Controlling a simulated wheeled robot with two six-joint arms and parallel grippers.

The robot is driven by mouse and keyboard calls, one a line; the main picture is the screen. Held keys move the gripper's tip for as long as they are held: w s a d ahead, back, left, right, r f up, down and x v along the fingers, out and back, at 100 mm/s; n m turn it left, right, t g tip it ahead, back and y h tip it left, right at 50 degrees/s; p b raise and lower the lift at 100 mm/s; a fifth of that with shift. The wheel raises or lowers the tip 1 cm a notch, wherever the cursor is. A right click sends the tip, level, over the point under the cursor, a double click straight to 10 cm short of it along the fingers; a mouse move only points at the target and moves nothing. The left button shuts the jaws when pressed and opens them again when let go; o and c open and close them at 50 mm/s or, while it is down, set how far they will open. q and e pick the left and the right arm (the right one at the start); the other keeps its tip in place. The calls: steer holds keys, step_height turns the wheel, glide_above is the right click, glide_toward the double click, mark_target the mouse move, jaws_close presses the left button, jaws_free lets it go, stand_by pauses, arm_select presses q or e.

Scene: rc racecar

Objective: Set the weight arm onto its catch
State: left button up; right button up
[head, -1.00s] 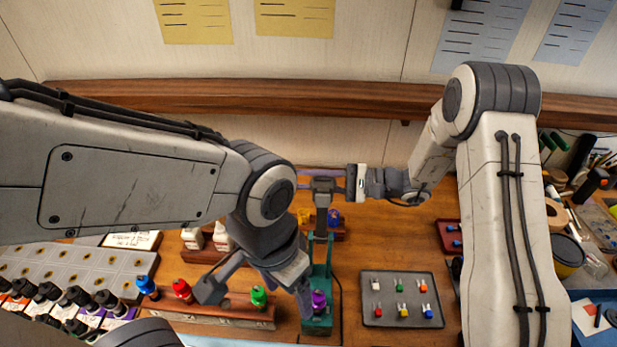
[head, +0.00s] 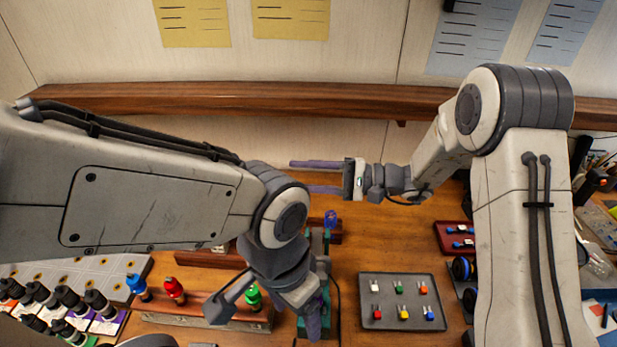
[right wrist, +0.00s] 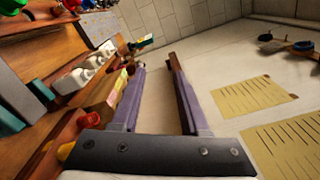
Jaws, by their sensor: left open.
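A teal stand (head: 301,326) is at the bench's front middle, mostly behind my left arm, with a purple piece against it. I cannot make out the weight arm or its catch; my left arm covers that area. My left gripper (head: 264,318) is open, one finger over the teal stand and the other over the wooden rack. My right gripper (head: 304,176) is open and empty, pointing left above the back of the bench. Its two purple fingers stand apart in the right wrist view (right wrist: 160,68), with nothing between them.
A wooden rack (head: 200,308) holds blue, red and green capped bottles. A grey tray (head: 371,318) with small coloured pieces lies right of the stand. A blue-topped piece (head: 330,218) stands behind. A red tray (head: 441,238) is farther right. A wooden shelf (head: 250,94) spans the wall.

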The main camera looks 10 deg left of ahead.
steer(key=d+b, duration=0.4)
steer(key=d, duration=0.6)
steer(key=shift+w+d, duration=0.15)
steer(key=shift+d, duration=0.25)
steer(key=shift+f, duration=0.1)
